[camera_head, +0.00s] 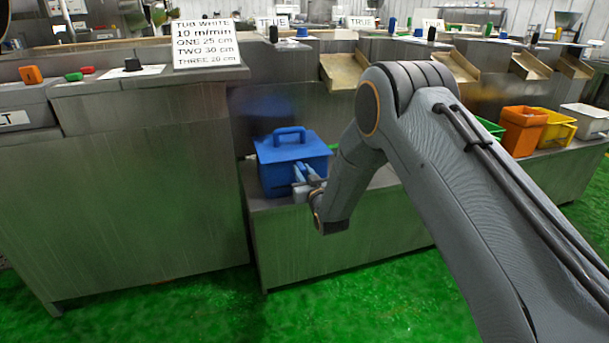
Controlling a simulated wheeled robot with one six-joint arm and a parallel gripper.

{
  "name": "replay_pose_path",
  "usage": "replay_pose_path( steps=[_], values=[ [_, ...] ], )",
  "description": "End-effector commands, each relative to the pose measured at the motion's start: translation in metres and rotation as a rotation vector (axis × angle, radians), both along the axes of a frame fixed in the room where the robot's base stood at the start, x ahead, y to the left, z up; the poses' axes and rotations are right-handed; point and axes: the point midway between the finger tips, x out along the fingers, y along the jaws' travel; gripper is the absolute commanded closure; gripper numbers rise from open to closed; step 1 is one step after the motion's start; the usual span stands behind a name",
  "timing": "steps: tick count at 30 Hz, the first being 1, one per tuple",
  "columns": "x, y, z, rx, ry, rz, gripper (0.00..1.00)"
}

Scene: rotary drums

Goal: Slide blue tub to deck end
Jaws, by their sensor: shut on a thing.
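The blue tub (283,162) has a lid with a raised handle on top. It stands upright at the left end of a low steel deck (350,242), close beside the tall steel cabinet. My gripper (302,177) is at the tub's right front side, its fingers shut on the tub. My arm reaches in from the right and hides part of the deck to the right of the tub.
The tall steel cabinet (135,190) stands left of the deck. Green, orange (522,130), yellow (557,130) and white (588,121) tubs stand farther right on the deck. Tan chutes (342,71) slope down above. A sign (207,43) reads "TUB WHITE". The floor is green.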

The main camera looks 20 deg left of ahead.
Motion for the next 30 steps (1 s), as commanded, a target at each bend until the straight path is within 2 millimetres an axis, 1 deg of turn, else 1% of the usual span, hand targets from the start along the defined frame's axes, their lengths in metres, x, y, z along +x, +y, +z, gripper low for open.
replay_pose_path(
  steps=[6, 15, 16, 19, 27, 30],
  values=[
    [0.006, -0.004, 0.000, -0.001, -0.001, -0.011, 1.00],
    [0.008, -0.008, 0.000, -0.001, 0.000, -0.017, 1.00],
    [0.009, -0.009, 0.000, -0.001, 0.000, -0.017, 0.75],
    [0.009, -0.009, 0.000, -0.001, -0.001, -0.019, 0.58],
    [0.008, -0.009, 0.000, 0.000, 0.000, -0.019, 0.58],
    [0.004, -0.011, 0.000, -0.001, 0.002, -0.018, 0.58]
  ],
)
